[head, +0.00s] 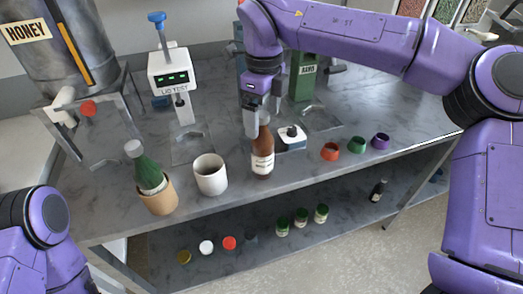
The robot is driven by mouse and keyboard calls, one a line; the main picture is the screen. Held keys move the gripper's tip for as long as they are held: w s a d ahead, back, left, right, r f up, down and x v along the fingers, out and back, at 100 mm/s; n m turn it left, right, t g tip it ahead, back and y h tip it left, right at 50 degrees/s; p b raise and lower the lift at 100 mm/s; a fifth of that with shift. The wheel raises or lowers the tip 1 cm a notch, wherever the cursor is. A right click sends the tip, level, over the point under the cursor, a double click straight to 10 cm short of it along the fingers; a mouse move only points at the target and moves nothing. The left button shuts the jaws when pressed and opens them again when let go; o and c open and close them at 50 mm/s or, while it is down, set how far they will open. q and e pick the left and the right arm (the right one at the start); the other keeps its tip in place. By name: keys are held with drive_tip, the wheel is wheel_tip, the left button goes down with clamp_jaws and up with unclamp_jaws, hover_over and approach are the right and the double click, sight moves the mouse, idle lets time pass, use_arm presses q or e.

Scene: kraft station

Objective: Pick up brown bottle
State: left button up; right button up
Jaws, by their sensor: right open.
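The brown bottle (263,160) stands upright on the grey table, with a pale label around its body. My right gripper (251,128) points down from above at the bottle's neck, and its fingers hide part of the neck and top. The gripper is open; I cannot tell whether its fingers are around the neck or just in front of it. My left arm shows only in part at the lower left, and its gripper is out of view.
A white cup (210,175) stands left of the bottle, and a brown pot (158,196) holds a green bottle (145,168). A small white-and-blue device (291,138) sits close behind right. A lower shelf holds jars.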

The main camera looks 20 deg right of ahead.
sight(262, 130)
wheel_tip(262, 130, down, 5)
drive_tip(key=shift+s+a+r+p, duration=0.1)
drive_tip(key=shift+p, duration=0.2)
clamp_jaws()
drive_tip(key=shift+r, duration=0.15)
